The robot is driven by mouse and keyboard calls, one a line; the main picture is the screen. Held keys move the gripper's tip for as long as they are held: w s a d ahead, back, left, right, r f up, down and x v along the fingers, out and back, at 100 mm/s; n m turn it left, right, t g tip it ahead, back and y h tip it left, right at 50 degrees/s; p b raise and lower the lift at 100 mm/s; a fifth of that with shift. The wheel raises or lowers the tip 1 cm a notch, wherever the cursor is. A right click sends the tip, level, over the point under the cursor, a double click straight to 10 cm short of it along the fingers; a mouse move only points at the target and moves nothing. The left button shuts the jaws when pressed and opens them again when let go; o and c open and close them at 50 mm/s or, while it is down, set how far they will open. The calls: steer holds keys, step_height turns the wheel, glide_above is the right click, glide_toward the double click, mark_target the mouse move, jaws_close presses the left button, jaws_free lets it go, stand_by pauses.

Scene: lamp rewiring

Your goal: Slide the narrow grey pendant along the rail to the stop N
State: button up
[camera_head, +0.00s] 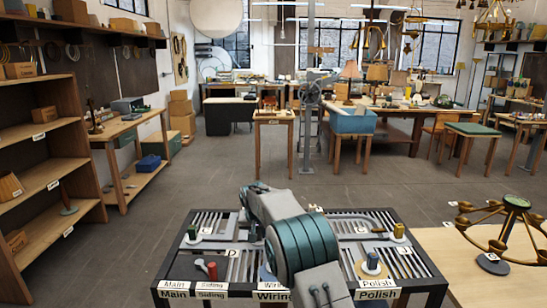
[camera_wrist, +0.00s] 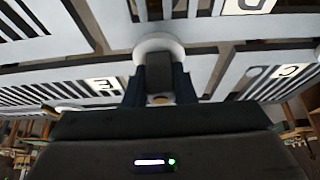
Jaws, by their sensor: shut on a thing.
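The board (camera_head: 170,262) stands low in front of me, with a black frame and grey slotted plates. My gripper (camera_wrist: 159,88) is shut on a narrow dark grey block (camera_wrist: 160,72), which matches the narrow grey pendant. A pale round disc (camera_wrist: 158,43) lies around it at the slotted plate (camera_wrist: 205,65). Dark blue fingers flank the block. In the head view my arm covers the gripper and the held piece. Letter tags show in the wrist view, one like E (camera_wrist: 102,85) and one like C (camera_wrist: 286,72). I cannot make out a stop N.
Front labels read Main, Siding, Wiring and Polish. A brass chandelier (camera_head: 514,203) is at the right. Shelves (camera_head: 40,135) stand left; open floor lies beyond.

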steer(key=shift+s+a+f, duration=0.1)
steer(key=shift+a+f, duration=0.05)
steer(key=shift+a, duration=0.4)
steer(key=shift+s+a+f, duration=0.1)
steer(key=shift+a+f, duration=0.05)
steer(key=shift+a, duration=0.35)
steer(key=shift+a, duration=0.1)
steer(key=a+p, duration=0.2)
steer(key=a, duration=0.4)
steer(key=shift+w, duration=0.1)
steer(key=shift+r+p, duration=0.1)
steer(key=shift+p, duration=0.2)
